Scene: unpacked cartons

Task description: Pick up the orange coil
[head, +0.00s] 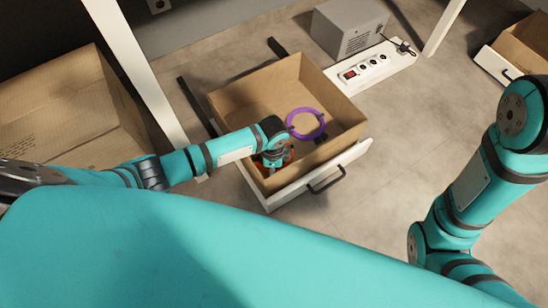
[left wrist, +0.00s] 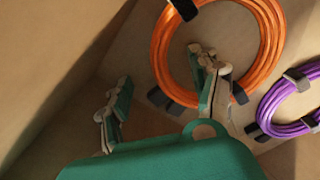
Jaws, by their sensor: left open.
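A purple coil (head: 306,123) lies close to the orange one and also shows in the left wrist view (left wrist: 280,105). A grey box (head: 348,28) and a power strip (head: 368,72) are behind.

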